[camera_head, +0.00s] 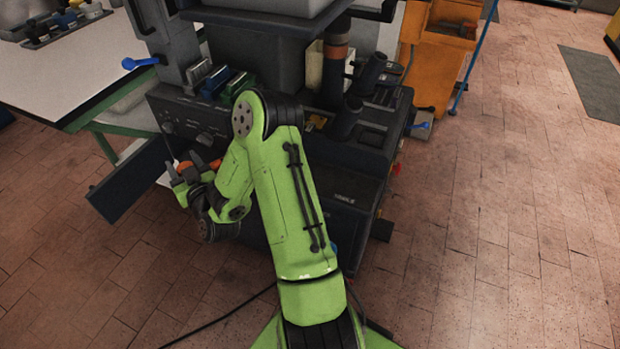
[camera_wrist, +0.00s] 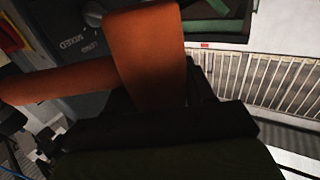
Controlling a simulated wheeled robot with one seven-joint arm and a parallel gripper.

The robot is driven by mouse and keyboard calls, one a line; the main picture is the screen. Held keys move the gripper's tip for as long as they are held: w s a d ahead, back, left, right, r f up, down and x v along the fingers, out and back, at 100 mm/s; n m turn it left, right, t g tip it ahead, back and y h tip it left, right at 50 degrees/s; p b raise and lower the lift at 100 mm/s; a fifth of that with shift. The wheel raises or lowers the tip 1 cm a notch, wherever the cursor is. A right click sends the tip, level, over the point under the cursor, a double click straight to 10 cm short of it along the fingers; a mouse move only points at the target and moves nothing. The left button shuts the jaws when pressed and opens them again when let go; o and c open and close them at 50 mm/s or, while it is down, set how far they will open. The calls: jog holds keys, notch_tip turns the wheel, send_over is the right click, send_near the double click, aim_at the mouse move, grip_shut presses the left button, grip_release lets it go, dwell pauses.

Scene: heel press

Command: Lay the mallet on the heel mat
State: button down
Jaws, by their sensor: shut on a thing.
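The mallet (camera_wrist: 147,60) is orange in the wrist view, with a broad piece running up the middle and a narrower round piece reaching to the left edge. In the head view only small orange bits of the mallet (camera_head: 184,165) show at the gripper. My gripper (camera_head: 180,174) is shut on it, in front of the press's lower left side. The dark jaws fill the bottom of the wrist view and hide where they grip. I cannot pick out the heel mat with certainty in either view.
The dark press (camera_head: 335,190) stands just beyond my arm, with knobs on its front. A dark flat panel (camera_head: 125,185) juts out at its left. A white-topped table (camera_head: 75,65) is at the back left and an orange cabinet (camera_head: 437,60) behind right.

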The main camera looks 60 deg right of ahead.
jog(key=s+d+f+m+g+h+p, duration=0.1)
jog(key=s+d+m+g+h, duration=0.2)
jog(key=d, duration=0.7)
jog(key=m+g+h+p, duration=0.3)
jog(key=m+g+h, duration=0.55)
jog(key=g, duration=0.25)
send_over(335, 186)
notch_tip(335, 186, down, 6)
jog(key=shift+y, duration=0.25)
notch_tip(335, 186, down, 10)
jog(key=b, duration=0.5)
jog(key=shift+d, duration=0.1)
jog(key=shift+c, duration=2)
grip_release()
jog(key=shift+f, duration=0.15)
